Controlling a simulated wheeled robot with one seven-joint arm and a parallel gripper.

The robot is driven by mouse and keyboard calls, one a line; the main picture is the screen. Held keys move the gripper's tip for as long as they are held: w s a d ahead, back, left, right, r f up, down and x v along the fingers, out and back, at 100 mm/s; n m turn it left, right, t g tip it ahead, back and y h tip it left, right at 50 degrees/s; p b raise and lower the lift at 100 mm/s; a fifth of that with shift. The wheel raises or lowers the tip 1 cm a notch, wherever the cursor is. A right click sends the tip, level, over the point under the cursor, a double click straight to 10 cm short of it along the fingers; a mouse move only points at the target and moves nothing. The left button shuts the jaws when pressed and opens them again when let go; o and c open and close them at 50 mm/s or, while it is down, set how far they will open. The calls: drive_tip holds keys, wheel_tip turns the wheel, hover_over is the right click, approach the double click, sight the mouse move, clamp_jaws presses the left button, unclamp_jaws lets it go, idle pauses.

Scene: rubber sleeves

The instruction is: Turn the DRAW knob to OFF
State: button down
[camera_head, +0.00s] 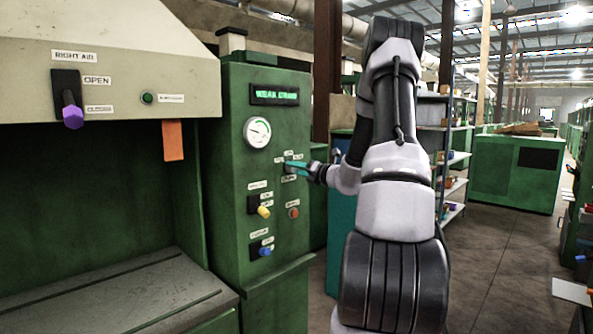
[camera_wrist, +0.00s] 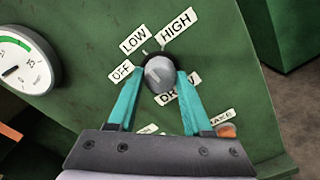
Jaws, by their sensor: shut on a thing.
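The DRAW knob (camera_wrist: 159,73) is a round, silver-grey knob on a dark base on the green panel. Its white labels OFF (camera_wrist: 121,71), LOW (camera_wrist: 133,39) and HIGH (camera_wrist: 177,26) fan around its left and upper sides. The DRAW label (camera_wrist: 176,97) lies below it, partly covered by a finger. My gripper (camera_wrist: 160,77) is shut on the knob, with one teal finger on each side. In the head view my gripper (camera_head: 291,164) reaches the panel from the right and mostly hides the knob. I cannot tell clearly which label the knob points to.
A dial gauge (camera_head: 257,132) and a lit display (camera_head: 275,95) sit above the knob. Below are a yellow knob (camera_head: 263,211), a blue knob (camera_head: 264,251) and an orange button (camera_head: 293,213). A purple-tipped lever (camera_head: 73,116) is on the hood at left. Open floor lies to the right.

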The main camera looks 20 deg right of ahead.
drive_tip(key=shift+n, duration=4.3)
drive_tip(key=shift+c, duration=1.6)
unclamp_jaws()
drive_tip(key=shift+s+d, duration=0.1)
drive_tip(key=v, duration=1)
drive_tip(key=shift+s, duration=0.3)
drive_tip(key=shift+d, duration=0.1)
